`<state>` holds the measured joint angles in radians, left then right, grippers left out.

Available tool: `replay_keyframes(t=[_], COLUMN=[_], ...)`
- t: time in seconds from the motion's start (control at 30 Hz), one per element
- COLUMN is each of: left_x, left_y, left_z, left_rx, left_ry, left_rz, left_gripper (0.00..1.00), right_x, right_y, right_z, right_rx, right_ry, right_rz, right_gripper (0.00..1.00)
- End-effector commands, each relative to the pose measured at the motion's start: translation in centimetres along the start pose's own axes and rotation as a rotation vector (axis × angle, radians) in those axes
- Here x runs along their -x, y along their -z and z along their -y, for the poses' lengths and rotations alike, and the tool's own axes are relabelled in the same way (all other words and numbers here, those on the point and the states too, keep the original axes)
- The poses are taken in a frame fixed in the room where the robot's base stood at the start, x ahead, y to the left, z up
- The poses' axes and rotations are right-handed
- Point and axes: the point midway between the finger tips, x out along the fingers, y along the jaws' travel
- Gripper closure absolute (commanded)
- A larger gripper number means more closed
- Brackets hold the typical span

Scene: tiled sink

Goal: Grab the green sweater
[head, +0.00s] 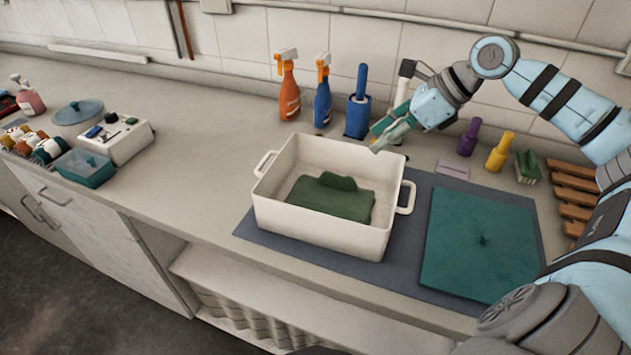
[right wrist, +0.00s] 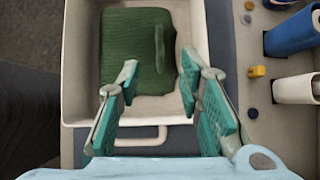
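The green sweater (head: 333,197) lies folded on the floor of the white basin (head: 317,233), with a raised ridge along its far side. In the right wrist view the sweater (right wrist: 135,45) shows as a dark green ribbed block inside the basin (right wrist: 75,75). My right gripper (head: 377,140) is at the far right rim of the basin, above the sweater and apart from it. In the right wrist view its two teal fingers (right wrist: 157,80) are spread with nothing between them. My left gripper is not in view.
Orange (head: 289,92) and blue (head: 322,95) spray bottles and a blue brush holder (head: 358,115) stand behind the basin. A teal board (head: 470,262) lies to its right on a grey mat (head: 262,240).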

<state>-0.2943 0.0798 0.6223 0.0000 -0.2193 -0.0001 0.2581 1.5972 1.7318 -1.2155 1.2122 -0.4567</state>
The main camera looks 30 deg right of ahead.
Motion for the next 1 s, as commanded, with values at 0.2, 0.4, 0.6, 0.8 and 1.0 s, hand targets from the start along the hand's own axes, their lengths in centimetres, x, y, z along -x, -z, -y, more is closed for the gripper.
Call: replay_keyframes(t=[0.2, 0.4, 0.6, 0.8, 1.0], left_x=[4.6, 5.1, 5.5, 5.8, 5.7], left_y=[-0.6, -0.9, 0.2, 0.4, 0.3], left_z=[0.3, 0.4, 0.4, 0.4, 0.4], left_rx=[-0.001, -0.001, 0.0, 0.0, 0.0], left_ry=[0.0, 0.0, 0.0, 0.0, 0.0], left_rz=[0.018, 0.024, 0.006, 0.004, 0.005], left_gripper=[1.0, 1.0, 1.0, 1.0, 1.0], right_x=[-2.8, -5.1, -10.8, -13.8, -14.0], right_y=[0.1, 4.4, 0.0, 0.4, 0.5], right_z=[-0.2, 0.8, 0.4, 0.7, 0.8], right_rx=[0.006, 0.311, -0.008, -0.003, -0.001], right_ry=[-0.015, -0.012, -0.005, -0.001, 0.0], right_rz=[-0.006, -0.032, 0.003, 0.001, -0.001], right_gripper=[0.67, 0.67, 0.67, 0.67, 0.68])
